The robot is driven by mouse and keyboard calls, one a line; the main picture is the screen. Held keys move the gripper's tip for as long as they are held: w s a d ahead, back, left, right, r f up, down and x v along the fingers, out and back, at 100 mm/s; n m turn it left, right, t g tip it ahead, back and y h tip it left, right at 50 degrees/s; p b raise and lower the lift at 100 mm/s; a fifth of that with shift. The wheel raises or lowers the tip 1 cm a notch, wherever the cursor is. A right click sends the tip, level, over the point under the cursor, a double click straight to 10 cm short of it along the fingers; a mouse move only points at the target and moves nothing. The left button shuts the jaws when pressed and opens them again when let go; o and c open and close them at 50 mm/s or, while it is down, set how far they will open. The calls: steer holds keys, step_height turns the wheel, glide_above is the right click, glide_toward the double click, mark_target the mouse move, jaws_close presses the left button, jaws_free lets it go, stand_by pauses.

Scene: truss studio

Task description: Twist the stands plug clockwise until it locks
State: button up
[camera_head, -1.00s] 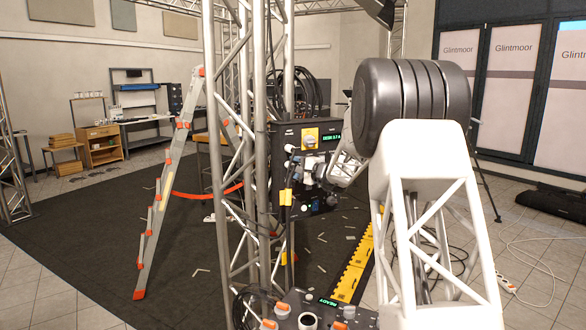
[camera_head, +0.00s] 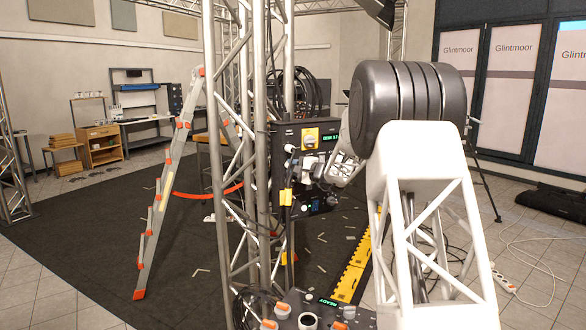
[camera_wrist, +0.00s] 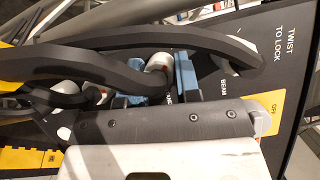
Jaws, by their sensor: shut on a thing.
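A black panel (camera_head: 285,140) with a yellow switch and green displays is mounted on the truss. My gripper (camera_head: 312,168) is at the panel's front, around the pale plugs, shut on what I take to be the stands plug. The panel (camera_wrist: 285,75) there carries the words "TWIST TO LOCK" and "BEAM".
Metal truss posts (camera_head: 262,70) stand close to the panel's left. Another white plug (camera_head: 290,149) with a cable sits at its left edge. A control box (camera_head: 310,312) with orange-topped knobs is below. A ladder (camera_head: 165,190) and a yellow cable ramp (camera_head: 353,270) stand on the floor.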

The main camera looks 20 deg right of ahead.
steer(key=m+t, duration=0.2)
steer(key=m, duration=0.2)
steer(key=shift+f, duration=0.2)
steer(key=m+t, duration=0.1)
steer(key=m, duration=0.2)
steer(key=m+t, duration=0.1)
steer(key=m, duration=0.2)
steer(key=shift+h, duration=0.3)
steer(key=shift+t, duration=0.3)
steer(key=o, duration=0.9)
steer(key=shift+s, duration=0.15)
steer(key=shift+v, duration=3.8)
